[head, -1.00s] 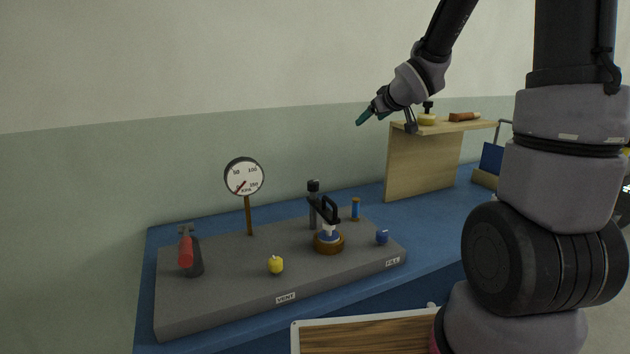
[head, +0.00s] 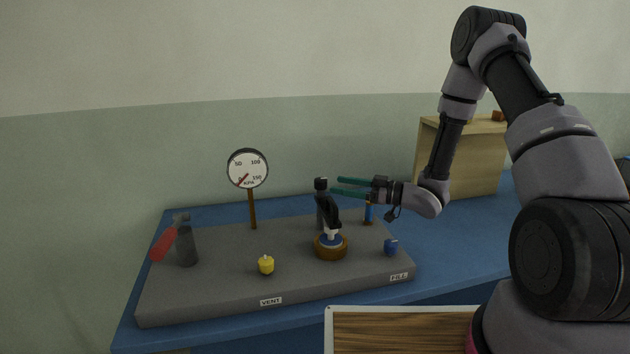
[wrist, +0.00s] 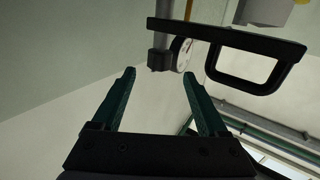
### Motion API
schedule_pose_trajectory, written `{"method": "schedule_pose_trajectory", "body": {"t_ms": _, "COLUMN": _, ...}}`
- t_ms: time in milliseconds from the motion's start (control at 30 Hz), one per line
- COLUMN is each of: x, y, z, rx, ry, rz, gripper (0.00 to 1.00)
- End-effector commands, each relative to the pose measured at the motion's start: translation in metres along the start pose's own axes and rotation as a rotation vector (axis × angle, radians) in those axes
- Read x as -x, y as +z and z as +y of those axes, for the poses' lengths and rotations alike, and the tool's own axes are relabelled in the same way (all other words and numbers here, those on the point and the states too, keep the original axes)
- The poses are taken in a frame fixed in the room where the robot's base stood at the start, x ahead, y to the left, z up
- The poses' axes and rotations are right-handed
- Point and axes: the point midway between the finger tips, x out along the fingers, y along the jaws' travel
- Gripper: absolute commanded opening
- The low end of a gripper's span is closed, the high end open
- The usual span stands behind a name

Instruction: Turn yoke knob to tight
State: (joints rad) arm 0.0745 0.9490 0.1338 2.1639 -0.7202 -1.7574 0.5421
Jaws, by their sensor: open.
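A black knob (head: 320,184) tops a post on the grey panel and looks like the yoke knob; in the wrist view it is the black end (wrist: 160,61) of a grey post. A black yoke arm with a loop (head: 328,210) reaches from the post above a white and blue part in a brown ring (head: 331,246); the arm also shows in the wrist view (wrist: 225,33). My gripper (head: 336,186) is open and empty, pointing left just right of the knob. In the wrist view the knob lies ahead, between the fingertips (wrist: 159,73), seemingly short of touching.
A gauge (head: 248,168) on a stand is behind left, its needle low. The panel (head: 215,275) also holds a red-handled dark fitting (head: 187,247), yellow knob (head: 266,265), blue knob (head: 391,247) and blue-topped post (head: 368,212). A wooden shelf (head: 480,160) stands right.

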Motion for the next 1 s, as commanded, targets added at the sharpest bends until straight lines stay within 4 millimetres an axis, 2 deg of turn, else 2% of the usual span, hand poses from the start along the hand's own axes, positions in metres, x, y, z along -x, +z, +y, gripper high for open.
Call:
{"method": "schedule_pose_trajectory", "body": {"t_ms": 300, "x": -0.06, "y": -0.001, "z": -0.001, "rx": 0.003, "ry": -0.002, "rz": -0.001, "gripper": 0.76}}
{"method": "schedule_pose_trajectory", "body": {"t_ms": 500, "x": -0.087, "y": 0.0, "z": 0.0, "rx": 0.003, "ry": 0.0, "rz": -0.002, "gripper": 0.76}}
{"method": "schedule_pose_trajectory", "body": {"t_ms": 667, "x": -0.097, "y": 0.0, "z": 0.001, "rx": 0.002, "ry": 0.003, "rz": -0.002, "gripper": 0.76}}
{"method": "schedule_pose_trajectory", "body": {"t_ms": 933, "x": -0.097, "y": 0.0, "z": 0.001, "rx": 0.001, "ry": 0.003, "rz": -0.002, "gripper": 0.76}}
{"method": "schedule_pose_trajectory", "body": {"t_ms": 1000, "x": -0.097, "y": 0.0, "z": 0.001, "rx": 0.002, "ry": 0.003, "rz": -0.002, "gripper": 0.5}}
